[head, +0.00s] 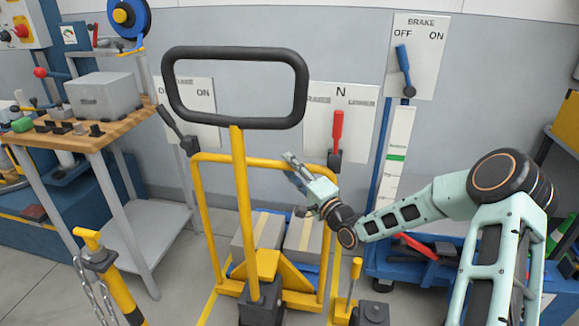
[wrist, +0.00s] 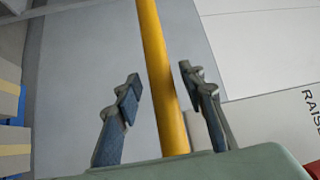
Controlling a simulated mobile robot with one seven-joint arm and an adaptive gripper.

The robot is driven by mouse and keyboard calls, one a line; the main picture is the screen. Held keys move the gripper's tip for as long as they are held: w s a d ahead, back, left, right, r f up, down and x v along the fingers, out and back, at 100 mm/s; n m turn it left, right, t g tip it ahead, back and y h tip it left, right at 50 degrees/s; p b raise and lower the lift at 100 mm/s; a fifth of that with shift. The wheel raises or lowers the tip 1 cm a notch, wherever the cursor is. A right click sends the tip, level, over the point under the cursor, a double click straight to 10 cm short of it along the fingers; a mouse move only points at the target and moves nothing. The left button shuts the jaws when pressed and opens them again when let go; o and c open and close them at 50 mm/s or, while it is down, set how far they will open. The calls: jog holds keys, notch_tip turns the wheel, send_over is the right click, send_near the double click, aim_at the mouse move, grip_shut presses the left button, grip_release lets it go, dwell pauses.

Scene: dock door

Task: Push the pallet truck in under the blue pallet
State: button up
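The yellow pallet truck (head: 239,185) stands in the middle of the head view, its black loop handle (head: 300,85) rising towards me. A yellow hoop frame (head: 203,225) stands around its shaft; I cannot tell whether it belongs to the truck. Blue pallet parts (head: 312,276) show low behind the frame, under boxes; the fork tips are hidden. My gripper (head: 290,165) is at the frame's top bar, right of the shaft. In the wrist view, my gripper (wrist: 160,80) is open, its fingers on either side of a yellow bar (wrist: 158,60), without visible contact.
Two grey boxes (head: 258,233) sit behind the frame. A workbench (head: 125,130) stands left, with a chained yellow-black post (head: 122,295) in front. Wall levers include a red one (head: 337,130) and a blue one (head: 404,70). A blue cart (head: 400,268) stands right.

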jog(key=v, duration=1.1)
jog(key=shift+d, duration=0.1)
